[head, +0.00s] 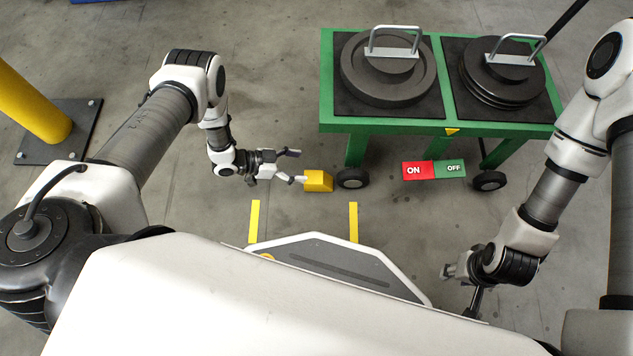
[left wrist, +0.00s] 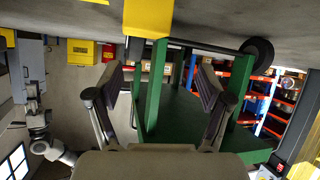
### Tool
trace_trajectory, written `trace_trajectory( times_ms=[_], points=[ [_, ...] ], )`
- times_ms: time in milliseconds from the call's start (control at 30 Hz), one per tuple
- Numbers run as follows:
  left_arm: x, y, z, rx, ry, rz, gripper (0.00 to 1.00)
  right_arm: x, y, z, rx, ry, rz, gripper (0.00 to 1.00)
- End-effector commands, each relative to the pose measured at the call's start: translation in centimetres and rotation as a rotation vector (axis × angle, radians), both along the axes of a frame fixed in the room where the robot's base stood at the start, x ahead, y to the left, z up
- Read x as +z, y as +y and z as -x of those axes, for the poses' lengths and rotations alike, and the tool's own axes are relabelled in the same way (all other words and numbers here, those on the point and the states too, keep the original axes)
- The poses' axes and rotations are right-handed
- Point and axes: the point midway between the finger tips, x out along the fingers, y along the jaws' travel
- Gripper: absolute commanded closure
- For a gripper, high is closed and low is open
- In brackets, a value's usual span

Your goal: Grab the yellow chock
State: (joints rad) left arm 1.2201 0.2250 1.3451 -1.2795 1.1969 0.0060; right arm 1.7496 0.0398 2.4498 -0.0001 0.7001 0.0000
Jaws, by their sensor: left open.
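The yellow chock (head: 318,181) rests on the floor by the near left wheel of the green cart. My left gripper (head: 295,166) is just left of it in the head view, open and empty, one finger tip close to the chock; I cannot tell if they touch. In the left wrist view, which looks upside down, the chock (left wrist: 148,16) is at the top edge, partly cut off, and outside the space between the open fingers (left wrist: 160,85). My right gripper (head: 461,285) is low at the right, partly hidden by its wrist; its opening is unclear.
The green cart (head: 325,85) carries dark discs with handles (head: 393,55). Its wheel (head: 352,178) is right beside the chock. A red and green ON/OFF sign (head: 434,170) lies right of it. Yellow floor strips (head: 254,222) are nearer me. A yellow post (head: 35,105) stands far left.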

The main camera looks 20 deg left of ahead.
Motion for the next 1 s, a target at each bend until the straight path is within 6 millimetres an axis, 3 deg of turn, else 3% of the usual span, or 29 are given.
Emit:
trace_trajectory(
  times_ms=[33, 200, 633, 867, 900, 1000],
  points=[
    [-1.1, 0.5, 0.5, -0.083, -0.053, 0.018, 0.21, -0.4, 0.0, 0.0, -0.001, 0.0, 0.0, 0.6],
    [-2.2, 0.5, 1.5, -0.231, -0.123, 0.047, 0.21, -1.0, 0.0, 0.0, -0.001, 0.0, 0.0, 0.6],
    [-4.8, -5.4, -0.1, -0.233, -0.123, 0.048, 0.21, -4.1, -0.1, -0.1, -0.004, -0.002, 0.0, 0.6],
    [-4.7, -5.8, -0.3, -0.23, -0.123, 0.045, 0.21, -3.9, -0.1, -0.1, -0.005, -0.004, 0.001, 0.6],
    [-4.7, -5.9, -0.3, -0.23, -0.123, 0.045, 0.28, -3.9, -0.1, -0.1, -0.005, -0.004, 0.0, 0.6],
    [-4.7, -5.8, -0.3, -0.23, -0.123, 0.045, 0.63, -3.9, -0.1, -0.1, -0.005, -0.003, 0.0, 0.6]
  ],
)
